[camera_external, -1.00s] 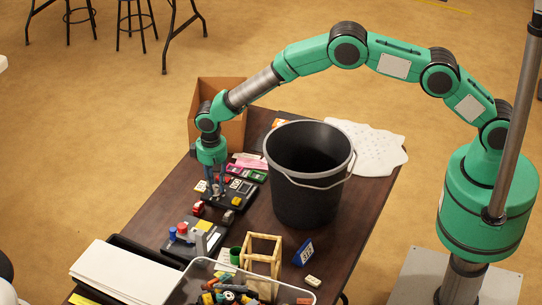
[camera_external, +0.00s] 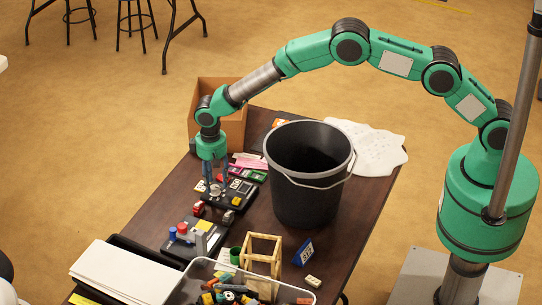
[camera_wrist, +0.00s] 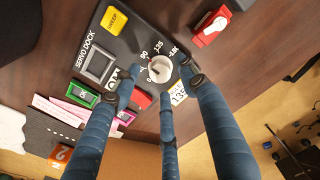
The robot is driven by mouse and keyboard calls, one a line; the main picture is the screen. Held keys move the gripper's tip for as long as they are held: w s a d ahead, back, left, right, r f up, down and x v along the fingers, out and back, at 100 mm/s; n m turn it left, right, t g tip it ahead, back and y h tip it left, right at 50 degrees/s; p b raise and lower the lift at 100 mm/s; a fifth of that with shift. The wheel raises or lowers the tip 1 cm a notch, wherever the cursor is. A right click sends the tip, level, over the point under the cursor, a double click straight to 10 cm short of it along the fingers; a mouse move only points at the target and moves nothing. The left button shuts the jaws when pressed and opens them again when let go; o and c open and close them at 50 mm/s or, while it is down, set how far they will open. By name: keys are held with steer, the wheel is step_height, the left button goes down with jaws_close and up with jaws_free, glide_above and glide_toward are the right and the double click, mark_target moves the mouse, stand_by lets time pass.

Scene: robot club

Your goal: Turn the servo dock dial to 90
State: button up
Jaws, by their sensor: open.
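The servo dock (camera_wrist: 134,44) is a black panel with a sweep button (camera_wrist: 114,19) in yellow and a grey-framed screen (camera_wrist: 98,63). Its pale round dial (camera_wrist: 160,68) has white angle marks around it, including 90, 135 and 180. The exact pointer direction is hard to read. My gripper (camera_wrist: 160,79) is open, its blue fingers spread around the dial, with no clear contact visible. In the external view the dock (camera_external: 243,186) lies on the dark table under my gripper (camera_external: 215,182), and the dial is mostly hidden there.
A red-and-white item (camera_wrist: 210,29) sits beside the dock. A large black bucket (camera_external: 309,205) stands close on the right. A cardboard box (camera_external: 232,128) is behind. A parts bin (camera_external: 185,291) and wooden frame (camera_external: 262,240) are in front.

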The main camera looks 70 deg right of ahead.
step_height(320, 180, up, 10)
stand_by(0.5)
steer(key=shift+a, duration=0.1)
step_height(320, 180, up, 19)
steer(key=t, duration=0.1)
glide_above(216, 187)
steer(key=s+d, duration=0.7)
steer(key=s+d+r+t, duration=0.1)
steer(key=s+d+r, duration=0.3)
steer(key=s+r, duration=0.4)
steer(key=s+d+r+t, duration=0.1)
steer(key=s+d+r, duration=0.3)
steer(key=s+r, duration=0.4)
steer(key=s+d+r+n+t, duration=0.1)
steer(key=s+d+r, duration=0.2)
steer(key=s, duration=0.5)
steer(key=s+d+r, duration=0.2)
steer(key=s+r, duration=0.1)
steer(key=s, duration=0.6)
steer(key=s+d+f, duration=0.1)
steer(key=s, duration=0.8)
steer(key=s+d+f+t, duration=0.1)
steer(key=s+d+f, duration=0.1)
steer(key=s, duration=0.7)
steer(key=shift+d+f+n+t, duration=0.15)
steer(key=shift+n+t, duration=0.15)
steer(key=shift+n, duration=0.1)
steer(key=shift+c, duration=0.5)
